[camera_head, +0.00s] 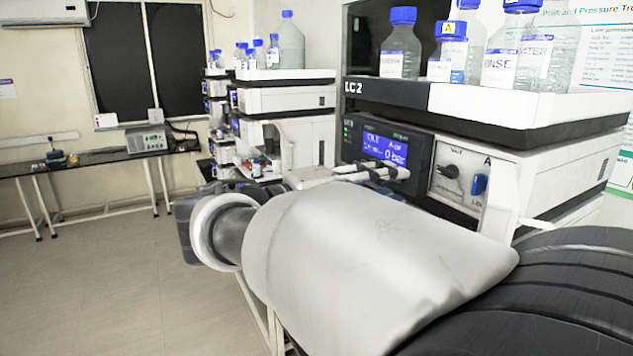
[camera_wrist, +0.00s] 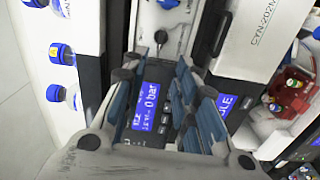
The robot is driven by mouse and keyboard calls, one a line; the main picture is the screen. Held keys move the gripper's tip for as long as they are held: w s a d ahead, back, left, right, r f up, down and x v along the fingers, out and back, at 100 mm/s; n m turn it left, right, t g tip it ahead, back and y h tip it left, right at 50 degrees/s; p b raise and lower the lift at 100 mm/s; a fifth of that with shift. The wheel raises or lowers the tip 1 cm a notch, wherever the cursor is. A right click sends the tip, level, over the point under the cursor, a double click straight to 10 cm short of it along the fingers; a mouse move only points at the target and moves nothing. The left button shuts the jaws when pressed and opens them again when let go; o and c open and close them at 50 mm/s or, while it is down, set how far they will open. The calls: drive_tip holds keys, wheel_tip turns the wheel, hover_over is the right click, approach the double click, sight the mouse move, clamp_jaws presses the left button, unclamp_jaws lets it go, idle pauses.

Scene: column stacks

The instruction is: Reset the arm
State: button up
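My gripper (camera_wrist: 158,72) is open in the wrist view, its two blue-padded fingers apart with nothing between them. It faces the front of the LC2 instrument, and the blue lit display (camera_wrist: 152,108) shows between the fingers. In the head view my pale arm crosses the foreground in front of the LC2 instrument (camera_head: 500,108). Pale finger parts of my gripper (camera_head: 372,173) show just below its display (camera_head: 385,148); the rest is hidden behind my arm. I cannot tell whether the fingers touch the panel.
Blue-capped bottles (camera_head: 400,45) stand on the instrument's top tray. The panel has a black knob (camera_head: 448,171) and a blue part (camera_head: 480,185). Another instrument stack (camera_head: 285,100) stands behind. A bench (camera_head: 90,160) lines the far wall. The floor at left (camera_head: 110,270) is clear.

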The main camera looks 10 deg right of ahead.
drive_tip(key=shift+d, duration=0.1)
drive_tip(key=s+d+f+g+y+b, duration=0.2)
drive_tip(key=s+d+f+y+b, duration=0.15)
drive_tip(key=s+f, duration=0.4)
drive_tip(key=s+d+f+g+y+b, duration=0.2)
drive_tip(key=s+d+f+y, duration=0.2)
drive_tip(key=f, duration=0.6)
drive_tip(key=s+a+f+m+t+y+b, duration=0.1)
drive_tip(key=s+a+f+y, duration=0.3)
drive_tip(key=f, duration=0.5)
drive_tip(key=s+a+f+m+t+y+b, duration=0.1)
drive_tip(key=s+a+f+y+b, duration=0.3)
drive_tip(key=f, duration=0.5)
drive_tip(key=s+a+m+y, duration=0.1)
drive_tip(key=s+a, duration=0.1)
drive_tip(key=s, duration=0.1)
drive_tip(key=shift+a+f+t, duration=0.15)
drive_tip(key=shift+a+t, duration=0.15)
drive_tip(key=shift+a, duration=0.05)
drive_tip(key=shift+y, duration=0.25)
